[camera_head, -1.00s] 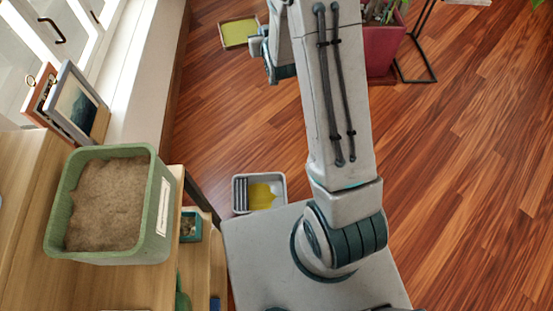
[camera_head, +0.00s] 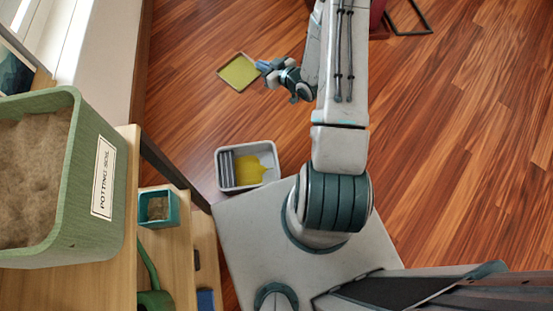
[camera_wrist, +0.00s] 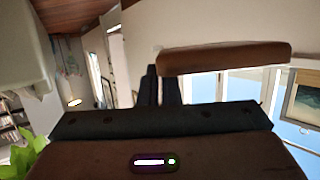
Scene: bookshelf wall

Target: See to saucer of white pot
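The saucer (camera_head: 238,72) is a square shallow tray with a thin brown rim and a yellow-green inside, out over the floor in the head view. In the wrist view the saucer (camera_wrist: 225,57) shows edge-on as a brown bar, roughly level. My gripper (camera_head: 262,68) is at its right edge and appears shut on it; the dark fingers (camera_wrist: 163,88) meet the bar's left end. Whether the yellow-green is liquid is hard to tell. I cannot make out a white pot for certain; a pale thing (camera_wrist: 18,55) stands at the wrist view's upper left.
A grey bin (camera_head: 222,180) with ridges and a yellow patch inside is beside my base. A green potting-soil box (camera_head: 110,150) stands on the wooden shelf (camera_head: 122,285) at left, above a small teal pot (camera_head: 172,208). Wooden floor (camera_head: 460,120) is open at right.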

